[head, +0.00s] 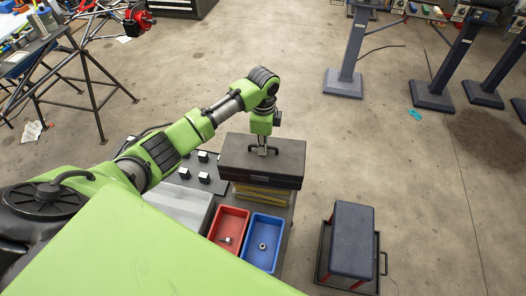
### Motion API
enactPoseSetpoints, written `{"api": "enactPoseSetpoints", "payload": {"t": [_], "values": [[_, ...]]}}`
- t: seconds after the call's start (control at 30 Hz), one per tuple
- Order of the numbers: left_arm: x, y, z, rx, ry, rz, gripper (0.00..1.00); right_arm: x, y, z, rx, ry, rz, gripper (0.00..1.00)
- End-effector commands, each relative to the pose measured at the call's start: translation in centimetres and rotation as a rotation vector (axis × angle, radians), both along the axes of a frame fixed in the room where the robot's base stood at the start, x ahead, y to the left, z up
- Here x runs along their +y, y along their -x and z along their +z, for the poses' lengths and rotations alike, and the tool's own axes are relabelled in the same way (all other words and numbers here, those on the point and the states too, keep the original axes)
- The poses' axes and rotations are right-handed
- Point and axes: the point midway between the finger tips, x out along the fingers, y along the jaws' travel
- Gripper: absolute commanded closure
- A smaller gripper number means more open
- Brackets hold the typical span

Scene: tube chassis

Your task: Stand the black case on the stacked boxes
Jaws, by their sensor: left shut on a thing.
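The black case (283,164) is a dark flat box with a handle on its top. It sits level on or just above the stacked boxes (262,194), which show as a yellowish edge under its front side; I cannot tell whether the two touch. My left gripper (262,149) points down at the case's top and is shut on its handle. The case hides most of the boxes' top. My right gripper is not in view.
A red bin (218,239) and a blue bin (277,238) with small metal parts stand in front of the case. A grey block (178,204) lies to the left. A dark padded stool (351,240) stands on the floor at right. Open concrete floor lies beyond.

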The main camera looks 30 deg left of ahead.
Motion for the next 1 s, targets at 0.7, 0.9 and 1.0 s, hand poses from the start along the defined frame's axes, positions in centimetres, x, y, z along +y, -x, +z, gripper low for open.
{"api": "enactPoseSetpoints", "payload": {"t": [0.7,0.9,1.0], "values": [[0.0,0.1,-3.2,0.001,0.000,0.000,0.76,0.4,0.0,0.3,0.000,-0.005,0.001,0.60],[0.0,0.1,-3.2,0.001,0.000,0.000,0.76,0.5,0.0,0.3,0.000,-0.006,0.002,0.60],[0.0,0.1,-3.2,0.001,0.000,0.000,0.76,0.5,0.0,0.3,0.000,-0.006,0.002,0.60]]}}
